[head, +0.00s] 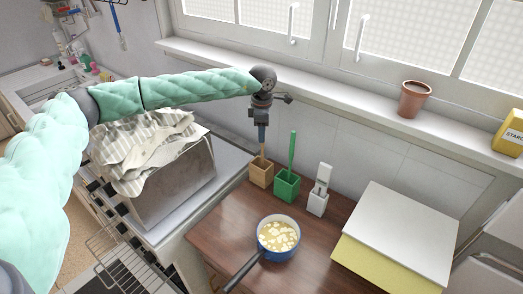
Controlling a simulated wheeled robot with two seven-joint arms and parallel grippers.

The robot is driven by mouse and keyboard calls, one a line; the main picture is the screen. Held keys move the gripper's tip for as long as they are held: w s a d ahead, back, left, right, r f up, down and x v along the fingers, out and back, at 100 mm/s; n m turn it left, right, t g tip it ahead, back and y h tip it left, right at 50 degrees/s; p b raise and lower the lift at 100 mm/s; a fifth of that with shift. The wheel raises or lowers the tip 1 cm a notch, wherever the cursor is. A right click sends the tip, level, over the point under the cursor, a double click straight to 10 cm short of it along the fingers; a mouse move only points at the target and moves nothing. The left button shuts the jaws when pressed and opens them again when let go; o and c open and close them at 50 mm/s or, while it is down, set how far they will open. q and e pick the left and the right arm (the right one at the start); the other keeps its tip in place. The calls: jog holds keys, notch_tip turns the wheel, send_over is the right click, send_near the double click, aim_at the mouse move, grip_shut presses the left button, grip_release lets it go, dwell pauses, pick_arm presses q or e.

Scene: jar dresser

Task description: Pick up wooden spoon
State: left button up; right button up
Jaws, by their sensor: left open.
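A wooden spoon (262,151) stands upright in a tan square holder (261,174) at the back left of the brown wooden counter. Only a short brown part of it shows above the holder's rim; the rest is hidden by the holder and my gripper. My left gripper (262,135) points down directly above the holder, at the top of the spoon. It is open, but I cannot tell whether its fingers are around the handle. My right gripper is not in view.
A green holder (287,189) with a green utensil (292,152) and a white holder (318,204) stand just right. A blue pot (279,243) is in front. A boxy metal appliance (178,185) under striped cloth (145,150) sits left, below my arm. The windowsill (340,112) runs behind.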

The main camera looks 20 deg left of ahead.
pick_arm(q)
jog(key=shift+f, duration=0.1)
jog(key=shift+d, duration=0.15)
jog(key=shift+c, duration=0.9)
grip_shut()
